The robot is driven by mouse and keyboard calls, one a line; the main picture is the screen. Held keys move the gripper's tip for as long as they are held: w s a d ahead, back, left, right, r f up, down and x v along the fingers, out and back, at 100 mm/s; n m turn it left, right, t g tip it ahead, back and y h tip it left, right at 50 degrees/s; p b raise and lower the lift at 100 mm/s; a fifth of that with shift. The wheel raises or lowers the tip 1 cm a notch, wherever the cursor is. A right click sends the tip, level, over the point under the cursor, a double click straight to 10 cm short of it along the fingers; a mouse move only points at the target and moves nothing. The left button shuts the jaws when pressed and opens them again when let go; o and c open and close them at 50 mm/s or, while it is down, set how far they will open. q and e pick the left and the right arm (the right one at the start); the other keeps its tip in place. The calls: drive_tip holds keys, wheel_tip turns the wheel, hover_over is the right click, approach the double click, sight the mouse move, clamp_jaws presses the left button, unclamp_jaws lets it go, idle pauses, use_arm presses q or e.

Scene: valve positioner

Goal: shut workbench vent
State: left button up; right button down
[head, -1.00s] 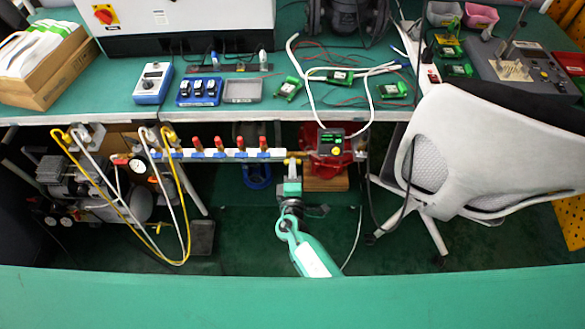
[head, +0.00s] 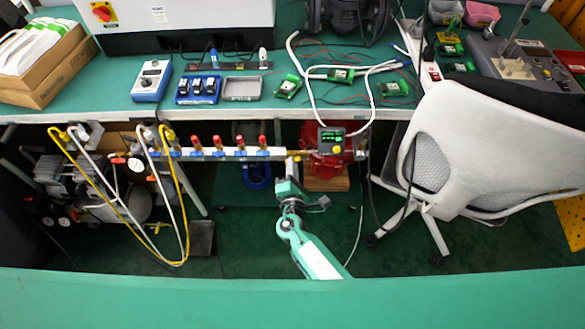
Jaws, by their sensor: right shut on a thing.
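The workbench vent valve appears as a small brass-yellow fitting (head: 292,157) at the right end of the pipe manifold under the bench edge, beside a red device. My right gripper (head: 290,174) reaches up to it from below and is shut on its yellow handle. The gripper body hides most of the handle, so its exact angle is hard to tell. My left gripper is not in view.
The manifold (head: 230,153) carries several red-topped valves to the left. The red positioner with a small display (head: 331,140) is just right of my gripper. A white office chair (head: 460,150) stands at the right. Yellow and white hoses hang at the left.

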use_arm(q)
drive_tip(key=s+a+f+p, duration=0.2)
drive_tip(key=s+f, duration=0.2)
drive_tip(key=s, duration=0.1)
use_arm(e)
drive_tip(key=shift+n, duration=6.2)
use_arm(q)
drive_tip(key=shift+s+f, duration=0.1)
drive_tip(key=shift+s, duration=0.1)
use_arm(e)
drive_tip(key=c, duration=1.5)
unclamp_jaws()
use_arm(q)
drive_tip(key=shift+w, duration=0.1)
